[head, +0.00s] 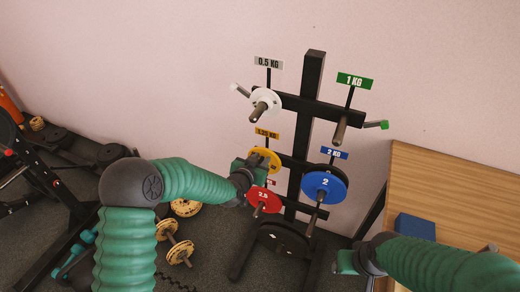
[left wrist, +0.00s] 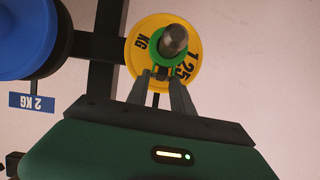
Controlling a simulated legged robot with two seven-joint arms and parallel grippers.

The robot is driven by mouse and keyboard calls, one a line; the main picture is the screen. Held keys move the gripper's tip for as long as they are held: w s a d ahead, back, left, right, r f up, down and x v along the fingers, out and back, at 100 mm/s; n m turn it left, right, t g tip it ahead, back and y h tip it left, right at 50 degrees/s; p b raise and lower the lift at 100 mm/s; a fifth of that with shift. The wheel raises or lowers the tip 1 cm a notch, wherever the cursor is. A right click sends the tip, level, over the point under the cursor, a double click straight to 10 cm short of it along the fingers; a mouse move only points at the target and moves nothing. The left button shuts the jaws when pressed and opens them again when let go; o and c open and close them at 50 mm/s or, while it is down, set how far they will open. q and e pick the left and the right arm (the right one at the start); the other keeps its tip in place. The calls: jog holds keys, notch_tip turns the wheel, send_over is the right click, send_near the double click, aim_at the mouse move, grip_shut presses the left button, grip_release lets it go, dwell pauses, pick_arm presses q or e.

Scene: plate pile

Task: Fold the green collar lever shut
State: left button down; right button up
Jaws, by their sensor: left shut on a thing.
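The green collar (left wrist: 172,62) sits around the metal peg (left wrist: 174,40), in front of the yellow 1.25 kg plate (left wrist: 140,62) in the left wrist view. The yellow plate also shows in the head view (head: 267,155). In the head view my left gripper (head: 248,168) is beside the yellow plate and hides the collar. My right gripper (head: 345,262) is low, right of the rack; its fingers are unclear.
The black rack (head: 312,75) also carries a white 0.5 kg plate (head: 266,103), a red plate (head: 266,200) and a blue 2 kg plate (head: 325,186). A wooden surface (head: 450,185) stands right. Loose weights (head: 180,252) lie on the floor.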

pick_arm(q)
jog(key=shift+w+g, duration=0.1)
jog(key=shift+g, duration=0.2)
jog(key=c, duration=1.3)
grip_release()
jog(key=shift+o, duration=0.2)
jog(key=p+v, duration=0.1)
jog(key=v, duration=1.5)
jog(key=shift+s+r, duration=0.25)
jog(key=shift+s, duration=0.05)
jog(key=shift+d, duration=0.1)
